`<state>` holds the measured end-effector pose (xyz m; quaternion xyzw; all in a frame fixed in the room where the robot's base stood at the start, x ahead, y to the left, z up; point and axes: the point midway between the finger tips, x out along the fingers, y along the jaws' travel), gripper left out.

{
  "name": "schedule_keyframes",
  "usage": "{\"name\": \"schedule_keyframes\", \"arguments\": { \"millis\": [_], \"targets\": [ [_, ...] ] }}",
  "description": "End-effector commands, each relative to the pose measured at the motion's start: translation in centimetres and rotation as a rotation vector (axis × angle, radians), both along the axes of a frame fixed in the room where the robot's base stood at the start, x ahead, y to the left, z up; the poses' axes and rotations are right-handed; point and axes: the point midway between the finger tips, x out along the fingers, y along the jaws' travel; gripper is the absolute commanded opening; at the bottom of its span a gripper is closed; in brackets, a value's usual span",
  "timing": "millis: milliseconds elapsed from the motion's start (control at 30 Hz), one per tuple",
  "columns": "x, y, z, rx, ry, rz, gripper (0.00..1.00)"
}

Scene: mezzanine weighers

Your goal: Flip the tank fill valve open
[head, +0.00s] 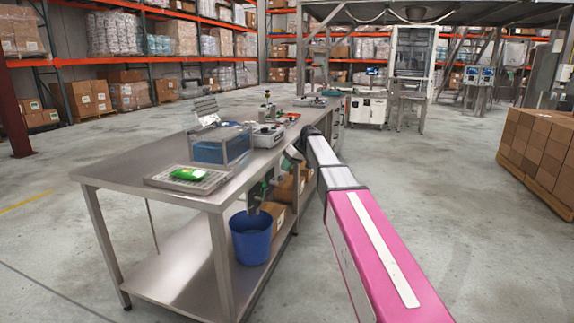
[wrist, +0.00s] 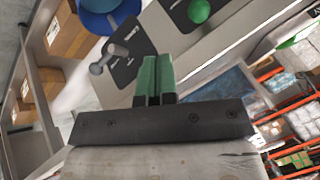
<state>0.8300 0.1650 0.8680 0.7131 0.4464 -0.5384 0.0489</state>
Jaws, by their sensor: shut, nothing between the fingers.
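In the wrist view my gripper (wrist: 156,64) is shut and empty, its two green fingers side by side. A grey lever with a rounded end (wrist: 104,60) sits on a dark labelled plate (wrist: 128,50), just left of and beyond the fingertips; I see no contact. A green knob (wrist: 198,11) is on another dark plate at upper right. The labels are unreadable, so I cannot confirm which control is the fill valve. In the head view a clear tank with blue contents (head: 222,148) stands on the steel bench (head: 140,170). My arm partly hides the bench's right side there.
A blue bucket (head: 250,240) and cardboard boxes (head: 285,190) are on the bench's lower shelf. A tray (head: 165,178) with a green item (head: 187,174) is on the bench's near end. Stacked cartons (head: 540,150) stand at right. The floor between is clear.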

Motion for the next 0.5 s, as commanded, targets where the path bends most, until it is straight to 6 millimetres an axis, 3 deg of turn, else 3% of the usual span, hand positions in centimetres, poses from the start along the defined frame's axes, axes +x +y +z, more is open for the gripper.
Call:
{"name": "schedule_keyframes", "arguments": {
  "millis": [300, 500],
  "targets": [
    [0.1, 3.6, -5.0, 0.0, 0.001, 0.001, 0.0],
    [-1.6, 5.7, -5.3, -0.001, -0.001, 0.0, 0.0]
  ]
}}
